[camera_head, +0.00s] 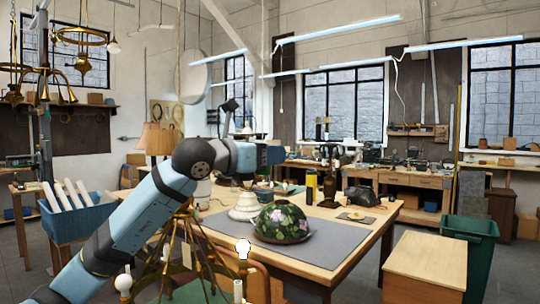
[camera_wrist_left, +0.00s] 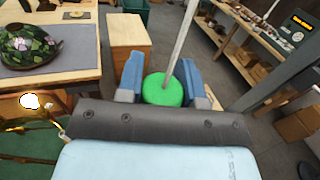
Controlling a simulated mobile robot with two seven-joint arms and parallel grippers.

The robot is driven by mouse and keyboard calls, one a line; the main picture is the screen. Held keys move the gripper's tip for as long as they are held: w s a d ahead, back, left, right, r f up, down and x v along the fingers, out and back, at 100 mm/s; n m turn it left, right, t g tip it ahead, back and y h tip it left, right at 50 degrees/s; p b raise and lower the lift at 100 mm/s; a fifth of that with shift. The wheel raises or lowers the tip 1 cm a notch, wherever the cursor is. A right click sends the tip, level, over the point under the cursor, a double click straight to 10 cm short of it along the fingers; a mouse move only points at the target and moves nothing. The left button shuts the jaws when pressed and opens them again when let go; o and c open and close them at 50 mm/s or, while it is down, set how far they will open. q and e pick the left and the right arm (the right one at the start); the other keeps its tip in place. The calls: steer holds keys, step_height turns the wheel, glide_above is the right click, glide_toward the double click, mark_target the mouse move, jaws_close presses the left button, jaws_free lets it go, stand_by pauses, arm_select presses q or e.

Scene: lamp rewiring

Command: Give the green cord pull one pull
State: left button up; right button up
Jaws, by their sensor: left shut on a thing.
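The green cord pull (camera_wrist_left: 162,92) is a round bright green knob in the left wrist view, at the end of a pale cord (camera_wrist_left: 183,35) that runs up out of the picture. My left gripper (camera_wrist_left: 160,76) has its blue fingers on both sides of the knob and is shut on it. In the head view my left gripper (camera_head: 274,155) is held out above the far part of the workbench; I cannot make out the green knob there. My right gripper is not in view.
A workbench (camera_head: 350,236) with a grey mat carries a flowered stained-glass shade (camera_head: 282,222) and a dark lamp base (camera_head: 329,180). A wooden cabinet (camera_head: 425,262) and a green bin (camera_head: 470,240) stand at right. A brass chandelier (camera_head: 180,235) stands near my arm.

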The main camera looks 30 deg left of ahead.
arm_select(q)
step_height(320, 180, up, 2)
steer(key=shift+r+p, duration=0.15)
steer(key=shift+p, duration=0.7)
steer(key=o, duration=1)
